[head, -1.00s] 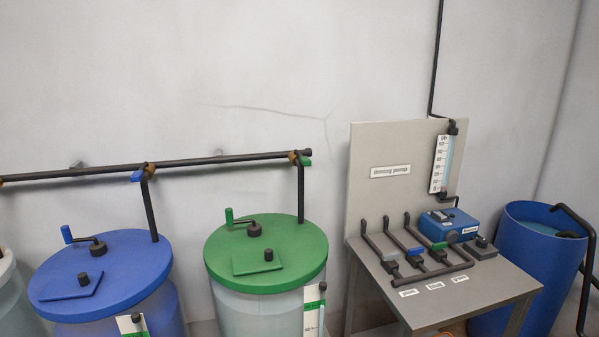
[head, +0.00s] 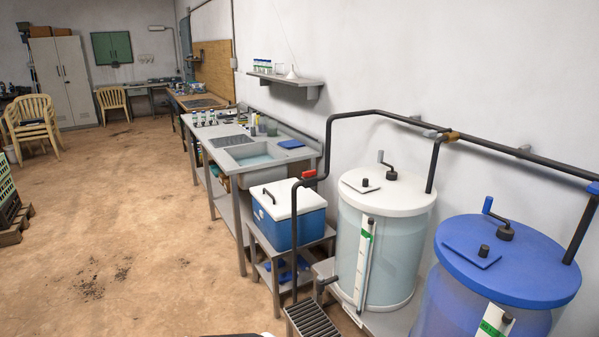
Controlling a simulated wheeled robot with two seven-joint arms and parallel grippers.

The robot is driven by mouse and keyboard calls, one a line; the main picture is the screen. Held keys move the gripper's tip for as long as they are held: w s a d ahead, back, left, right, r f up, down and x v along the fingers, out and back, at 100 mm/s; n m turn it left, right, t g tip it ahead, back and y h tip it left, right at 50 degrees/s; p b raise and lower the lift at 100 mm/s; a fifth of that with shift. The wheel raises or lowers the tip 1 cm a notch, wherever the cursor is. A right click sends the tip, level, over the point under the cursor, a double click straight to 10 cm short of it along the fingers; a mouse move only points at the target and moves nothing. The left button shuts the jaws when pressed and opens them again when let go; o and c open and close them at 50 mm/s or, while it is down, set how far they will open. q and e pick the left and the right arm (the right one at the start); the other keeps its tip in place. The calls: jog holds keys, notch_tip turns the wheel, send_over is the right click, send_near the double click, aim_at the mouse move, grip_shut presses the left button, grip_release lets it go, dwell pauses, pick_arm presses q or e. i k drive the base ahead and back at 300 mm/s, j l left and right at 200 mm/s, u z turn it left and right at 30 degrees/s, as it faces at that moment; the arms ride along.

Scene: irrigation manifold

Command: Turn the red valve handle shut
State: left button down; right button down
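The red valve handle (head: 309,173) is small and sits on the dark pipe (head: 296,215), near the top of its downward run, left of the white-lidded tank (head: 386,245). It looks to lie roughly level, but it is too small to tell its exact position on the valve. Neither of my grippers shows in the head view, and nothing touches the handle.
A blue cooler with a white lid (head: 288,202) stands on a low metal stand just behind the pipe. A dark grate (head: 313,322) lies at the pipe's foot. A blue-lidded tank (head: 507,262) stands at right. The brown floor (head: 130,220) at left is largely open.

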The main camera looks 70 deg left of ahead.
aim_at(308, 173)
jog(key=u, duration=0.45)
jog(key=i+u, duration=0.1)
jog(key=u, duration=0.35)
jog(key=i+u, duration=0.1)
jog(key=u, duration=0.85)
jog(key=l+u, duration=0.1)
jog(key=u, duration=0.35)
jog(key=i+z, duration=0.2)
jog(key=z, duration=0.3)
jog(key=i+j+z, duration=0.1)
jog(key=z, duration=0.35)
jog(key=i+j+z, duration=0.15)
jog(key=j, duration=0.2)
jog(key=i+j+z, duration=0.15)
jog(key=j, duration=0.25)
jog(key=i+j+z, duration=0.15)
jog(key=j, duration=0.3)
jog(key=i+j+z, duration=0.15)
jog(key=j, duration=0.25)
jog(key=i+j+z, duration=0.15)
jog(key=j, duration=0.3)
